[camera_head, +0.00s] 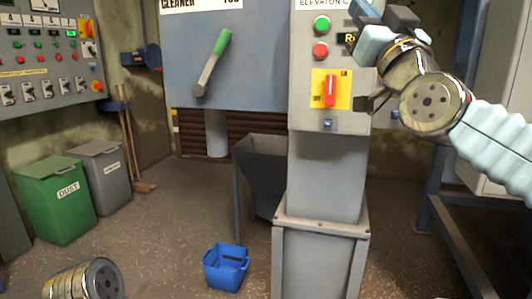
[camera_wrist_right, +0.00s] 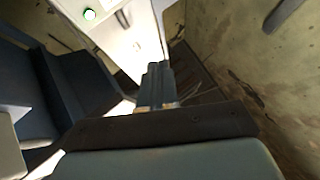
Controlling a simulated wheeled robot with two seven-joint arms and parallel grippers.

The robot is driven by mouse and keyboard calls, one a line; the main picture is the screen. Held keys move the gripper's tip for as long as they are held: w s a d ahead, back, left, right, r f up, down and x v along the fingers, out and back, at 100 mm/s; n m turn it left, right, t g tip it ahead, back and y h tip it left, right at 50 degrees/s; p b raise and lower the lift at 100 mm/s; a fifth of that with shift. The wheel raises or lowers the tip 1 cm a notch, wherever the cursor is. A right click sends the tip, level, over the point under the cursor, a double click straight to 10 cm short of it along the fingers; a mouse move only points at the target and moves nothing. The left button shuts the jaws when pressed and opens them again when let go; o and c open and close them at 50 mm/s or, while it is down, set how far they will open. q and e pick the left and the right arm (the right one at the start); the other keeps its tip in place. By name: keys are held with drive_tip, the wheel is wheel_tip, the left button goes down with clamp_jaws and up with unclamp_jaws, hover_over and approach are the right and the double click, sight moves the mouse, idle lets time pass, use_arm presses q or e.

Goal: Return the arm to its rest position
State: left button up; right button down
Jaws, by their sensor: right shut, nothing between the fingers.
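My right arm (camera_head: 495,138) comes in from the right in the head view, bent and raised in front of the elevator control panel (camera_head: 304,88). In the wrist view the fingers of my right gripper (camera_wrist_right: 155,72) are together with nothing between them. The panel has a green button (camera_head: 321,25), a red button (camera_head: 320,51) and a red rotary switch (camera_head: 330,90) on a yellow plate.
A grey cabinet with a green-handled lever (camera_head: 213,62) stands behind. A blue bucket (camera_head: 226,267) sits on the floor near the grey hopper (camera_head: 262,160). Green (camera_head: 57,207) and grey (camera_head: 103,178) bins stand left. A blue metal frame (camera_head: 432,200) is at right. Open floor lies between.

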drive_tip(key=w+a+f+g, duration=0.1)
drive_tip(key=w+f+g, duration=0.1)
drive_tip(key=w+f, duration=0.35)
drive_tip(key=w+f+m+g+h, duration=0.1)
drive_tip(key=w+f, duration=0.2)
drive_tip(key=f, duration=0.6)
drive_tip(key=w+a+f+g, duration=0.1)
drive_tip(key=w+f+g, duration=0.1)
drive_tip(key=w+f, duration=0.35)
wheel_tip(320, 180, down, 30)
drive_tip(key=w+a+r+m+g, duration=0.1)
drive_tip(key=a+g, duration=0.1)
drive_tip(key=g, duration=0.3)
drive_tip(key=s+f+m+g+h, duration=0.1)
drive_tip(key=s+f+g, duration=0.4)
drive_tip(key=f, duration=0.9)
drive_tip(key=s+f+m+g, duration=0.15)
drive_tip(key=s+f, duration=0.55)
drive_tip(key=f, duration=0.7)
drive_tip(key=s+f+g, duration=0.3)
drive_tip(key=s+f, duration=0.4)
drive_tip(key=s, duration=0.4)
drive_tip(key=s+f+g, duration=0.4)
drive_tip(key=s+f, duration=0.2)
drive_tip(key=s, duration=0.5)
drive_tip(key=shift+s+f, duration=0.15)
drive_tip(key=shift+f, duration=0.25)
drive_tip(key=shift+m, duration=0.25)
